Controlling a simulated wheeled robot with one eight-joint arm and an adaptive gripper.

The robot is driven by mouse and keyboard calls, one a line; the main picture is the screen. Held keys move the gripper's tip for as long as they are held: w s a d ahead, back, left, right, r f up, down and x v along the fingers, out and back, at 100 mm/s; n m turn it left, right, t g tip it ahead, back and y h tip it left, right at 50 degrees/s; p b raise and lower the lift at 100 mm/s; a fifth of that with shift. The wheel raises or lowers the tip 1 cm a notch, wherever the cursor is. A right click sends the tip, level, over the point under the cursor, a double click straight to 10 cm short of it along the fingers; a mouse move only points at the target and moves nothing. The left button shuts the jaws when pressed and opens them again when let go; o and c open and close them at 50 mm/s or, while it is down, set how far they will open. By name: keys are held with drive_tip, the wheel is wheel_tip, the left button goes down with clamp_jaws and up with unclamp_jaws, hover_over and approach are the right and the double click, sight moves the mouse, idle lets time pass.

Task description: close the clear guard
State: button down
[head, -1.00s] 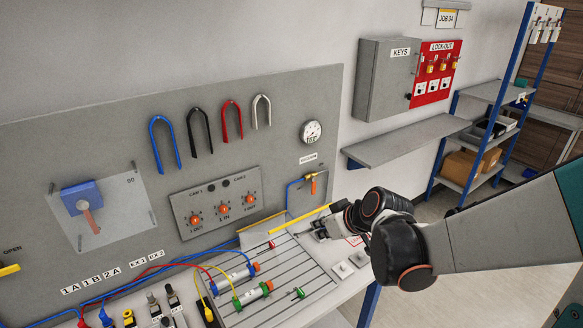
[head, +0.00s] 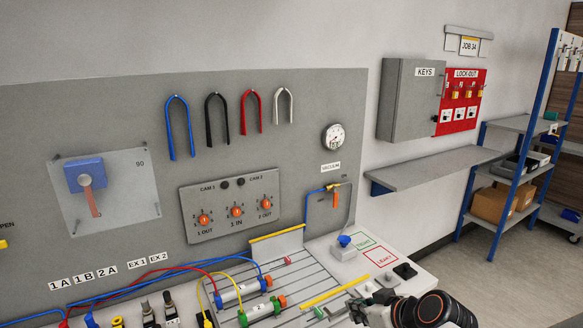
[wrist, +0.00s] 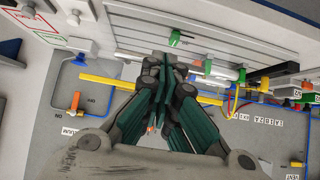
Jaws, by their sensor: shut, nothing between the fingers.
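The clear guard shows mainly by its yellow edge bar (head: 326,293), which crosses the front right of the slotted plate in the head view. A second yellow strip (head: 276,233) runs along the plate's back by the grey panel. The clear pane is hardly visible, so I cannot tell its exact tilt. My gripper (head: 358,303) is just right of the front bar, low in the head view; contact cannot be told. In the wrist view my gripper (wrist: 165,68) is shut and empty, with a yellow bar (wrist: 108,80) passing behind its fingers.
The slotted plate (head: 310,272) carries cylinders (head: 240,292) with red, blue and yellow tubes at left. A blue button (head: 344,240) and a black one (head: 405,271) stand at right. The upright grey panel (head: 110,115) is behind. A shelf (head: 435,167) juts from the wall.

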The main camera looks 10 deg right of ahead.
drive_tip(key=shift+f+b, duration=1.4)
drive_tip(key=shift+f, duration=0.65)
